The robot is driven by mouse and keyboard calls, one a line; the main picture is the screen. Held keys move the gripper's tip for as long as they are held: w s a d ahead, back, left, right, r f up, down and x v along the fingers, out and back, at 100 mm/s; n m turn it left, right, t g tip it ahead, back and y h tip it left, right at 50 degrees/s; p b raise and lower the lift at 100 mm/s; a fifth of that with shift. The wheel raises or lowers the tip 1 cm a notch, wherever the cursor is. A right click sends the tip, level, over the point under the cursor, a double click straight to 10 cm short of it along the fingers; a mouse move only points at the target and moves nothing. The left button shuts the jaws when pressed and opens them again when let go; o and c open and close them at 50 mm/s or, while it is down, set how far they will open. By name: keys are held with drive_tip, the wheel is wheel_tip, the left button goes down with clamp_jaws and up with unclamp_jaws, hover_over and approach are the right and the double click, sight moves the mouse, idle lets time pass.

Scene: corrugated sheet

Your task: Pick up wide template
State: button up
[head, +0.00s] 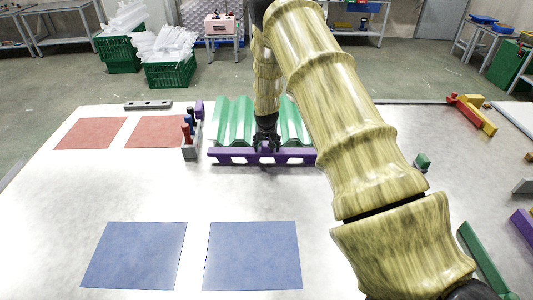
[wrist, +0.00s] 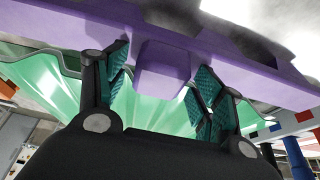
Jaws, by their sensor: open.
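A long purple piece with a row of cutouts, apparently the wide template (head: 226,156), lies along the near edge of the green corrugated sheet (head: 234,122). My gripper (head: 266,142) is at the middle of it. In the wrist view the purple piece (wrist: 240,62) runs across the top, with a block-shaped grip on it. My open gripper (wrist: 160,82) has one textured finger pad on each side of this grip, with gaps that look visible. The green sheet (wrist: 150,105) shows behind the fingers. My arm hides the right end of the purple piece in the head view.
A small rack with red and blue tools (head: 190,135) stands close left of the sheet. Red mats (head: 90,133) and blue mats (head: 253,255) lie flat on the table. Green, purple, red and yellow parts lie along the right side.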

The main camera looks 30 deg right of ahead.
drive_tip(key=shift+s+r, duration=0.3)
drive_tip(key=shift+c, duration=0.7)
drive_tip(key=shift+w+f, duration=0.15)
drive_tip(key=c, duration=0.6)
clamp_jaws()
